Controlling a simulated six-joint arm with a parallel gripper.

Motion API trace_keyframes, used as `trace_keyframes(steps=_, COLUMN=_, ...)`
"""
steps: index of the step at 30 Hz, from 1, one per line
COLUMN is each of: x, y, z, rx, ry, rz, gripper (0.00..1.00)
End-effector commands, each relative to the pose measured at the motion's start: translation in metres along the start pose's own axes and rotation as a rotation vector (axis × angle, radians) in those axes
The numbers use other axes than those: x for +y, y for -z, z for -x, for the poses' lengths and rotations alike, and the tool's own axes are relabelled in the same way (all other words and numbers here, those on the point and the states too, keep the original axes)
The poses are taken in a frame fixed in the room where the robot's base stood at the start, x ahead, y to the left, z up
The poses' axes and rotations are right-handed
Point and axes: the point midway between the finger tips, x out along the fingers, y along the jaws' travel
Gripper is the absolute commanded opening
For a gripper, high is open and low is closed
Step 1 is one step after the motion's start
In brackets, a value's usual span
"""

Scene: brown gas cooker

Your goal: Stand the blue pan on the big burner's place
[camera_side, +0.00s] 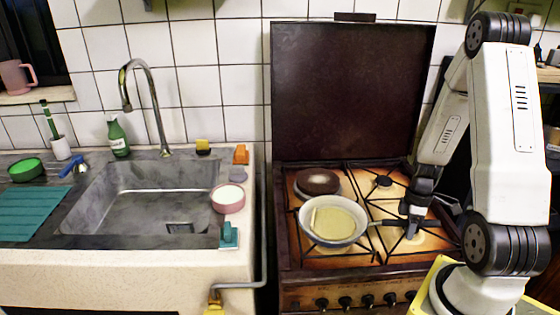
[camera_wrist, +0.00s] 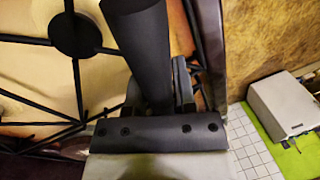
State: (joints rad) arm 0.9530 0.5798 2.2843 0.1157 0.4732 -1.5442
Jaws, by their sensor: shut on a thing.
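The pan (camera_side: 333,222) has a pale bluish-white rim and a yellowish inside. It sits level at the front left of the cooker, and I cannot tell whether it touches the grate. Its dark handle (camera_wrist: 137,35) points right, to my gripper (camera_side: 412,222). In the wrist view my gripper (camera_wrist: 158,92) is shut on the handle, one finger on each side. A wide brown round burner (camera_side: 318,182) shows at the back left, behind the pan. A smaller dark burner (camera_side: 382,181) is at the back right. The pan hides what is under it.
The cooker's dark lid (camera_side: 350,95) stands upright behind the burners. Black grate bars cross the brown hob. To the left are a sink (camera_side: 150,205), a pink bowl (camera_side: 228,198) and a green bottle (camera_side: 118,137). Knobs (camera_side: 345,302) line the cooker's front.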

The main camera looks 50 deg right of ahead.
Motion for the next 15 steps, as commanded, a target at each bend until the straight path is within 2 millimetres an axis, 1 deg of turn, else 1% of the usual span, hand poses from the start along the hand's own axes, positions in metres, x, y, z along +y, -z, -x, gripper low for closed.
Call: trace_keyframes(steps=15, x=0.0015, y=0.0, z=-0.006, rx=0.0, ry=0.0, rz=0.0, gripper=0.0)
